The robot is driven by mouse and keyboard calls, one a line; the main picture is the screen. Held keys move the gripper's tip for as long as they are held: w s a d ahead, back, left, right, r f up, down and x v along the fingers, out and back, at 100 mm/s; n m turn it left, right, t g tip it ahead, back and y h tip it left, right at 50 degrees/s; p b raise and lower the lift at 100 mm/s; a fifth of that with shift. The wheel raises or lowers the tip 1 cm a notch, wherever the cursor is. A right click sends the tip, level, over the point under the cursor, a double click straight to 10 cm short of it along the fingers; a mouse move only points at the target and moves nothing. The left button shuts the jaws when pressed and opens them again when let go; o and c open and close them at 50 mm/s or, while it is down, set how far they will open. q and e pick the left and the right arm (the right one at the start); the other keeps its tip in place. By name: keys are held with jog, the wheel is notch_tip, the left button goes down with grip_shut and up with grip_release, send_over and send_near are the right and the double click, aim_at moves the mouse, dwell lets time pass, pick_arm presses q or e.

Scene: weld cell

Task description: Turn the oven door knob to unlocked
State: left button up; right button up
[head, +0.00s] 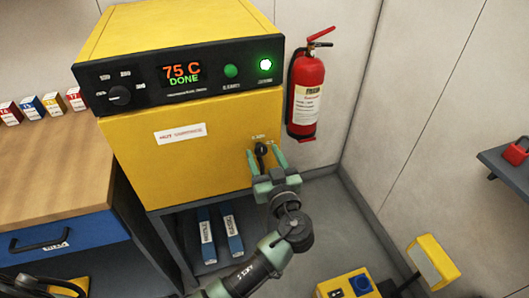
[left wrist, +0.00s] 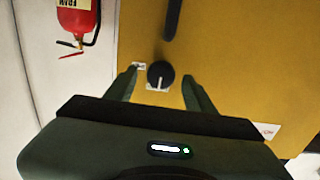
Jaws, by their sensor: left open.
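The yellow oven (head: 180,150) has a black control panel reading "75 C DONE" with a green light lit. A small black door knob (head: 261,149) sits on the right part of its door; it also shows in the left wrist view (left wrist: 160,75), with a white mark on its lower edge there. My left gripper (head: 265,158) is open, its two fingers on either side of the knob. In the left wrist view (left wrist: 160,80) the fingers show gaps to the knob on both sides. Small white labels sit by the knob, too small to read. My right gripper is not in view.
A red fire extinguisher (head: 306,95) hangs on the wall right of the oven. A dark bar (left wrist: 173,18) shows on the door above the knob in the left wrist view. A wooden bench (head: 50,170) stands left; blue binders (head: 207,235) stand below the oven.

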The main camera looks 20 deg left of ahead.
pick_arm(q)
jog(key=shift+a, duration=0.15)
jog(key=shift+w, duration=0.1)
grip_shut()
